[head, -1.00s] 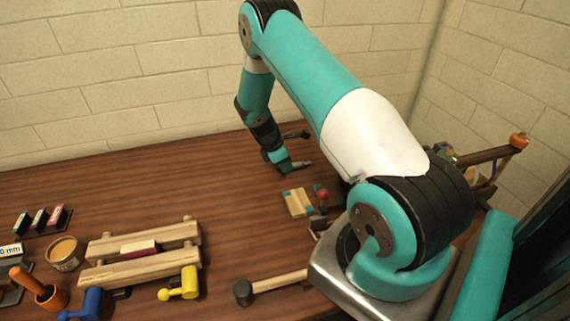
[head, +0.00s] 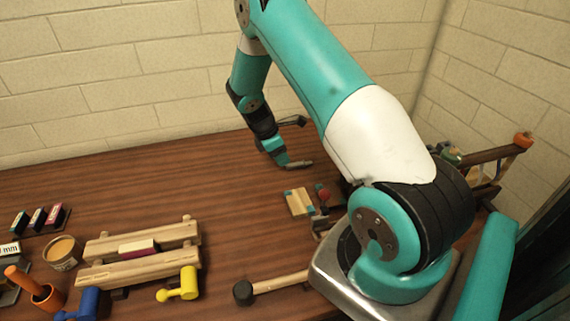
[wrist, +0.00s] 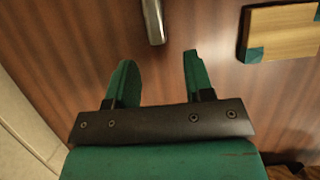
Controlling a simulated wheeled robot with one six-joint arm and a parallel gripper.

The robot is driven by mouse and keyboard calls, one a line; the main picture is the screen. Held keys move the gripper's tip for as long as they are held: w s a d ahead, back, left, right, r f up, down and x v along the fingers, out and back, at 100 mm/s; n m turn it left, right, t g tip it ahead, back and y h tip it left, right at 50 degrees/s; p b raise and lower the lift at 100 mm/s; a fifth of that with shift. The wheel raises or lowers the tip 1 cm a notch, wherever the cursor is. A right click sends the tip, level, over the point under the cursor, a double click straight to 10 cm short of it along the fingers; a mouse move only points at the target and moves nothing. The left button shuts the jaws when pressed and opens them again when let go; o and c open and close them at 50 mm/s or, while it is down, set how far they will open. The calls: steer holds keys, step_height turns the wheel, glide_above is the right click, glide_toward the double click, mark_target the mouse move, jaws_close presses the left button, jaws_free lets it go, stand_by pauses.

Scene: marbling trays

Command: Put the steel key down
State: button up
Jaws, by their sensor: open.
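The steel key, a grey metal bar (wrist: 154,22), lies on the brown table just beyond my fingertips in the wrist view, and its far end is cut off by the frame's top edge. My gripper (wrist: 158,62) is open with nothing between its two green fingers. A gap shows between the fingers and the bar. In the head view my gripper (head: 281,161) is low over the back of the table, with a small greyish bar (head: 301,164) beside its tip.
A wooden block with teal corners (head: 299,202) lies in front of my gripper, also at the right in the wrist view (wrist: 285,32). The table's left back is clear.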

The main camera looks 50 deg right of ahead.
steer(key=a+b+v, duration=0.1)
steer(key=v, duration=0.8)
steer(key=s+a+r+m+t+y, duration=0.25)
steer(key=a+r, duration=0.65)
steer(key=a, duration=0.5)
steer(key=s+a+r+m+y, duration=0.1)
steer(key=s+a+r, duration=0.3)
steer(key=s+a, duration=0.5)
steer(key=s+a+r+m+y, duration=0.1)
steer(key=s+a+r+y, duration=0.3)
steer(key=s+a, duration=0.5)
steer(key=s, duration=0.5)
steer(key=shift+r, duration=0.4)
